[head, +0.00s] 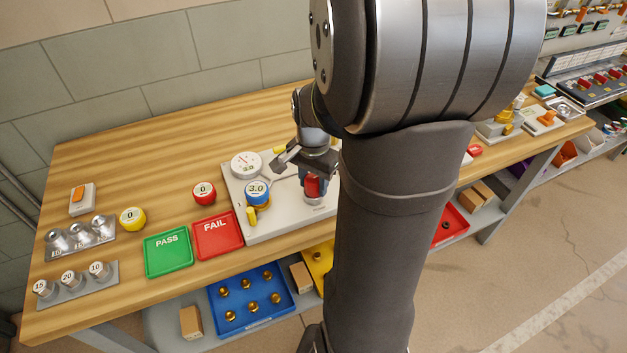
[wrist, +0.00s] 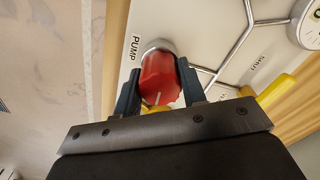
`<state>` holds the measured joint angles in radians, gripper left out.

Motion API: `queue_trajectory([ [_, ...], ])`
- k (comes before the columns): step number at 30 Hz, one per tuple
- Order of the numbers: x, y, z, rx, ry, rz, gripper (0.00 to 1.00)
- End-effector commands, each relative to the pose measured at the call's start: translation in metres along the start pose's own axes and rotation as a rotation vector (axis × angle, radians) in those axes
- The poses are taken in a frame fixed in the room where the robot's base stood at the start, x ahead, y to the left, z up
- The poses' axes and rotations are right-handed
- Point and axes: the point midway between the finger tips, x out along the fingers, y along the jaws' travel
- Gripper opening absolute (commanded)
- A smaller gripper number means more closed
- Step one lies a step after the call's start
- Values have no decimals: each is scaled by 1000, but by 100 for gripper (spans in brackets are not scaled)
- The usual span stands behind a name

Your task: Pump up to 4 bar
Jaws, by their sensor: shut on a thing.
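The red pump knob (wrist: 160,80) stands on the light panel beside the label PUMP; it also shows in the head view (head: 312,186). My gripper (wrist: 157,88) is around the knob, one finger on each side, and shut on it. A white line marks the knob's face. The large round gauge (head: 246,164) on the panel (head: 285,222) reads 3.0. A blue gauge (head: 257,193) mounted at the panel's front left also reads 3.0. A yellow lever (wrist: 276,92) shows near the label SHUT in the wrist view.
Left of the panel lie a red FAIL tray (head: 218,245) and a green PASS tray (head: 168,262). A red gauge (head: 204,191) and a yellow gauge (head: 132,218) reading 0 stand loose on the wooden bench (head: 150,150). My arm hides the panel's right part.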

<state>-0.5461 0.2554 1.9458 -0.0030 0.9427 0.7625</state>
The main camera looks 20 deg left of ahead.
Motion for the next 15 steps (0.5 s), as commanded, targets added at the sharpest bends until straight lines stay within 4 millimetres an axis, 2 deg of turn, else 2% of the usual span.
queue_trajectory([
  [15, -1, 0, 0, 440, -1, -1, 15],
])
